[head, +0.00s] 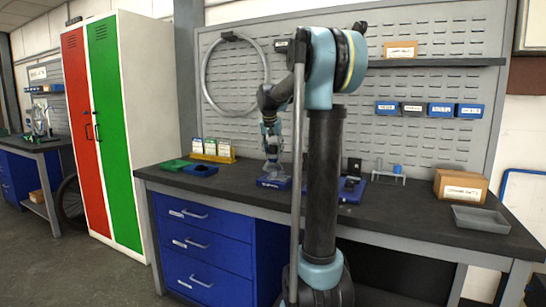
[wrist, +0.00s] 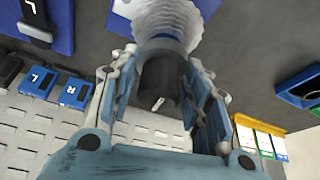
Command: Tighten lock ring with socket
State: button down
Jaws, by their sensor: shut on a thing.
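My gripper (head: 271,150) is over the workbench, pointing down at a pale round piece (head: 272,166) above a blue base (head: 273,182). In the wrist view my gripper (wrist: 164,72) is shut on a dark cylindrical socket (wrist: 162,82), with one finger on each side. The socket's far end meets or nearly meets the pale, ribbed round piece (wrist: 168,18); I cannot tell if they touch. The lock ring itself cannot be made out; the socket may hide it. The blue base (wrist: 115,17) also shows behind the pale piece.
Green (head: 174,165) and blue (head: 200,170) trays and a yellow rack (head: 213,152) stand left of my gripper. A dark device (head: 351,186), a cardboard box (head: 460,187) and a grey tray (head: 481,219) are to the right. A pegboard (head: 430,120) stands behind the bench.

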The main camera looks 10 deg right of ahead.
jog(key=shift+f, duration=0.45)
dwell(0.3)
jog(key=c, duration=1.5)
grip_release()
jog(key=c, duration=0.9)
jog(key=c, duration=2.4)
grip_release()
jog(key=shift+m+h, duration=0.3)
jog(key=shift+m, duration=0.8)
jog(key=c, duration=2.4)
grip_release()
jog(key=shift+r, duration=0.1)
